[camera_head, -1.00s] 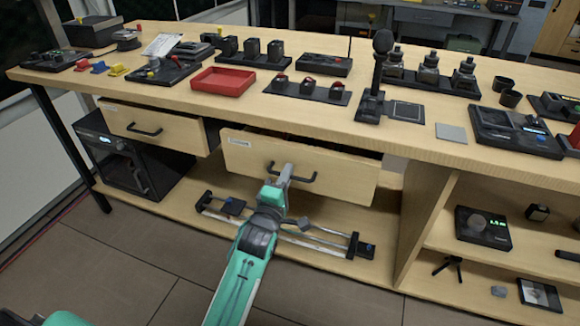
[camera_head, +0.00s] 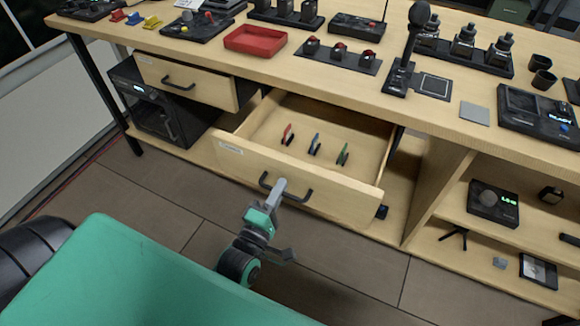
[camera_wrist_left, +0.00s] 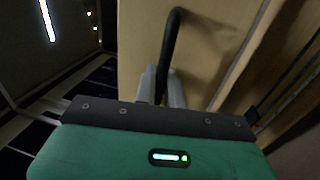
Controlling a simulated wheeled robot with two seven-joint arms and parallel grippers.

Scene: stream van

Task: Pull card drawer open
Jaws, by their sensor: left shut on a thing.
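The card drawer (camera_head: 310,184) stands well open under the bench, its wooden front pulled out toward me. Three small items in red, blue and green stand inside it. A dark bar handle (camera_head: 299,194) is on its front. My left gripper (camera_head: 279,187) is shut on this handle. In the left wrist view the handle (camera_wrist_left: 171,45) runs between the fingers of the gripper (camera_wrist_left: 160,88), beside the pale drawer front (camera_wrist_left: 205,40). My right gripper is not in view.
A second drawer (camera_head: 200,90) to the left is slightly open. The bench top carries a red tray (camera_head: 255,40), a microphone (camera_head: 412,35) and several devices. Shelves (camera_head: 450,245) stand at the right. The floor (camera_head: 330,260) before the drawer is clear.

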